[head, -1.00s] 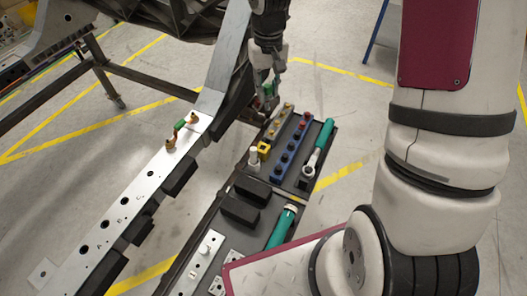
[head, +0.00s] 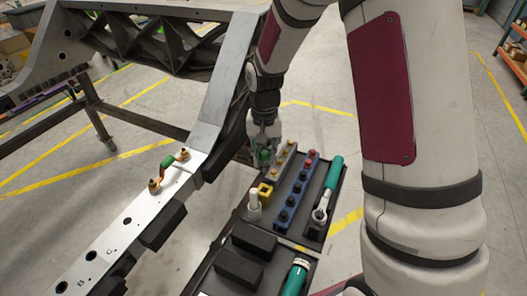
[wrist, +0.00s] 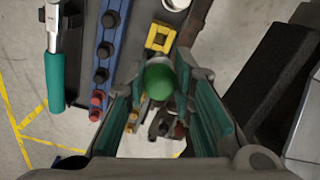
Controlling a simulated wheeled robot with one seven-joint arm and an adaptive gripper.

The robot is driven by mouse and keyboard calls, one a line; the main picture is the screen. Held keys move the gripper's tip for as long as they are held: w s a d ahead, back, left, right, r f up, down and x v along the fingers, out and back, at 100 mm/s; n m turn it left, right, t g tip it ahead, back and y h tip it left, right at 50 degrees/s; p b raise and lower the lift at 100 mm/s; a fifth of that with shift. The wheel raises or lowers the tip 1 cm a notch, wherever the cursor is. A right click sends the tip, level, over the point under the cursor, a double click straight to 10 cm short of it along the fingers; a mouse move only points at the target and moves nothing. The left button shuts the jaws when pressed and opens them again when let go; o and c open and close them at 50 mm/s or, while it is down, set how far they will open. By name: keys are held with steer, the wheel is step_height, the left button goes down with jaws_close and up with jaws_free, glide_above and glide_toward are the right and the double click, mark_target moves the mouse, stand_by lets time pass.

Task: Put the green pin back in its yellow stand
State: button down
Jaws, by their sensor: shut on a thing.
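My gripper (wrist: 160,92) is shut on the green pin (wrist: 160,80), whose round green top shows between the fingers in the wrist view. The pin's lower part is hidden. In the head view the green pin (head: 264,156) is just beyond the yellow stand (head: 266,190), at the tray's far left side. The yellow stand is a small square block with a dark square opening, and no pin is in it. In the wrist view the yellow stand (wrist: 160,38) lies just above the pin's top in the picture, apart from it.
The dark tray (head: 334,205) also holds a blue rail (head: 293,192) of sockets, a ratchet with a green handle (head: 334,172), a white cylinder (head: 254,203) and black blocks (head: 254,240). The metal chassis beam (head: 125,220) runs along the left, with a green-handled brass fitting (head: 168,162) on it.

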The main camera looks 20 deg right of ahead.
mark_target(265, 171)
steer(key=shift+w+f+m+b, duration=0.2)
steer(key=shift+f+m+b, duration=0.3)
steer(key=shift+f, duration=0.6)
steer(key=shift+f, duration=0.1)
steer(key=shift+f+b, duration=2.2)
steer(key=shift+f, duration=0.5)
steer(key=shift+f, duration=0.25)
steer(key=shift+f, duration=0.35)
steer(key=shift+f+b, duration=1.3)
steer(key=shift+f, duration=0.45)
steer(key=c, duration=1.3)
jaws_free()
steer(key=shift+c, duration=0.5)
